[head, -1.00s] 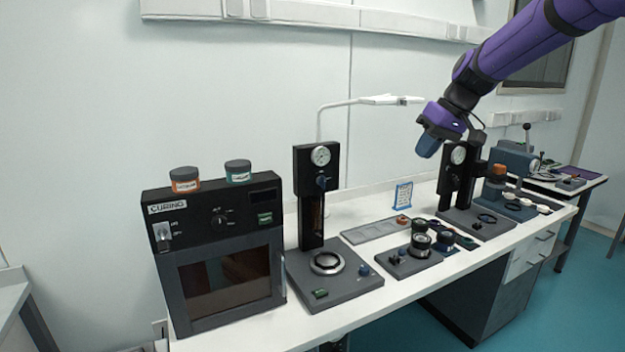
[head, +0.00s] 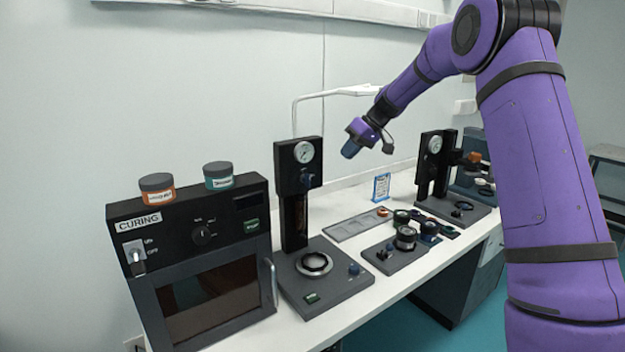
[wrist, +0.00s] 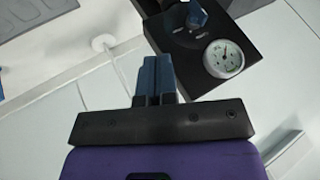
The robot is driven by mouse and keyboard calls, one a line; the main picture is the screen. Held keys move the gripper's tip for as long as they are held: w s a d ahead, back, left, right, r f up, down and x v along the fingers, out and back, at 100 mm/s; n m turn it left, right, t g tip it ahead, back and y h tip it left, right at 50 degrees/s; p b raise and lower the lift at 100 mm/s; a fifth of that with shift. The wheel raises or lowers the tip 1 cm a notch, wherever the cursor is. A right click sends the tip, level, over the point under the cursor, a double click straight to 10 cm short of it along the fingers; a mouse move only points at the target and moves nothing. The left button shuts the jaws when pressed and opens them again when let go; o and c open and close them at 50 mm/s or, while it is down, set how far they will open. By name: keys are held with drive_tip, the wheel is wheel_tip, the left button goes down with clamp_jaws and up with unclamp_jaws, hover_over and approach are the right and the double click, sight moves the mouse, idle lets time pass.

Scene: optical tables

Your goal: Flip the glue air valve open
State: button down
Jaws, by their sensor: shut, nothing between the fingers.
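A black press-like station (head: 292,215) stands on the white bench, with a round white gauge (head: 304,152) at its top. A small blue lever (head: 308,181), which looks like the air valve, sits below the gauge. In the wrist view the lever (wrist: 197,15) is on the black head, near the gauge (wrist: 222,58). I cannot read its labels or tell its setting. My gripper (head: 350,150) is right of the station head, in the air and apart from the lever. Its blue fingers (wrist: 155,65) are together and empty.
A curing oven (head: 200,255) with two jars on top stands left. A second gauge station (head: 435,165) stands right. A lamp arm (head: 340,92) reaches over the bench.

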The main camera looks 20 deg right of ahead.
sight(308, 180)
drive_tip(key=shift+w+a+f, duration=0.15)
drive_tip(key=shift+a+f, duration=1.2)
drive_tip(key=shift+a, duration=0.2)
drive_tip(key=shift+w+a+f, duration=0.1)
drive_tip(key=shift+a+f, duration=1.2)
drive_tip(key=shift+a, duration=0.3)
drive_tip(key=shift+w+a+f, duration=0.15)
drive_tip(key=shift+a+f, duration=1.2)
drive_tip(key=shift+a, duration=0.2)
